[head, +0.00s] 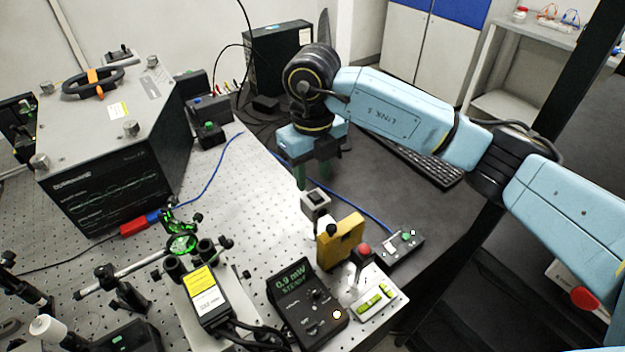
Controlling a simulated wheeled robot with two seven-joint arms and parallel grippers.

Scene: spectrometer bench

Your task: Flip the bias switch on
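No label reading "bias" is legible. A small light-grey box with a dark rocker-like top (316,203) stands on the perforated bench and may be the bias switch; its on or off position cannot be told. My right gripper (312,181) points down just behind and above this box, its two greenish fingers apart with nothing between them. It does not appear to touch the box. A grey control box with a green button (402,247) lies to the right at the bench edge. My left gripper is not in view.
A yellow block (343,240), a red-knobbed lever on a white plate (363,258) and a meter reading 0.9 mW (296,284) crowd the front. A large black instrument (125,175) stands left. A keyboard (420,160) lies behind my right arm.

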